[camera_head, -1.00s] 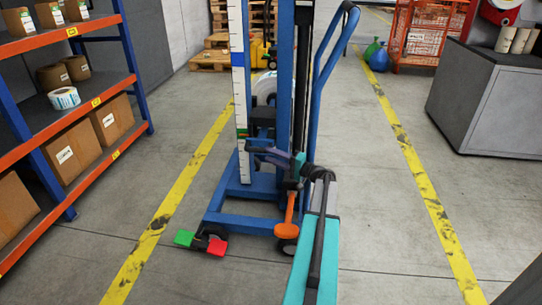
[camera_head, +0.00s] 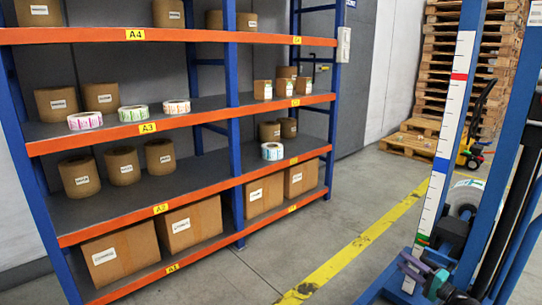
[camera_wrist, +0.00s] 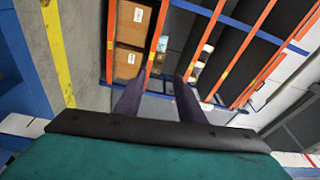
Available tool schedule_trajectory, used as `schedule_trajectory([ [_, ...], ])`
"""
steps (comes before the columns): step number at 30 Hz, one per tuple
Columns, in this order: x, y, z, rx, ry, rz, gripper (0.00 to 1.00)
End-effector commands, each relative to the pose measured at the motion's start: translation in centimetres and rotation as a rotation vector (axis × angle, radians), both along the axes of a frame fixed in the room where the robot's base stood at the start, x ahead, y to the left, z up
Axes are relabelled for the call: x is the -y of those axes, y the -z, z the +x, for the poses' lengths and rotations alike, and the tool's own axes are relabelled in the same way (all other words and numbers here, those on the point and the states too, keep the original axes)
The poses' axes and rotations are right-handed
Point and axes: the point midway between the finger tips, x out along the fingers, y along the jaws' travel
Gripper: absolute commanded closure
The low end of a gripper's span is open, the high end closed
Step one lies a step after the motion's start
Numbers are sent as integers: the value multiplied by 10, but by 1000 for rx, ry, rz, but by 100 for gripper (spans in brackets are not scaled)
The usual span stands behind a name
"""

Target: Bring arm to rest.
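My gripper (camera_wrist: 158,98) shows in the wrist view as two purple fingers with a clear gap and nothing held between them. Beyond the fingers, the wrist view shows the shelf rack (camera_wrist: 228,70) tilted, with cardboard boxes (camera_wrist: 128,62) on it. In the head view, part of my arm and gripper (camera_head: 412,268) shows small at the lower right, in front of the blue lifter's mast. The fingertips are too small there to judge.
The orange and blue rack (camera_head: 150,200) holds brown rolls, label rolls and boxes. The blue lifter (camera_head: 483,130) with a white scale stands at right, carrying a white roll (camera_head: 463,195). Pallets (camera_head: 460,60) stand behind. Floor with a yellow line (camera_head: 350,250) lies clear between.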

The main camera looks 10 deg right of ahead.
Motion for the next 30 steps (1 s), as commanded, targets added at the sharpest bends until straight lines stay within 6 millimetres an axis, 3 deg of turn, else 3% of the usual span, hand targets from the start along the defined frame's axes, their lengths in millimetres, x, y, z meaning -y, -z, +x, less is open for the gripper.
schedule_trajectory([
  [1, -21, -8, 9, -7, -26, 7, 64],
  [6, -87, -7, 33, -43, -113, 20, 64],
  [15, -215, 6, 50, -149, -287, 3, 64],
  [23, -328, 23, 36, -273, -454, -42, 64],
  [30, -425, 39, -1, -406, -618, -104, 64],
])
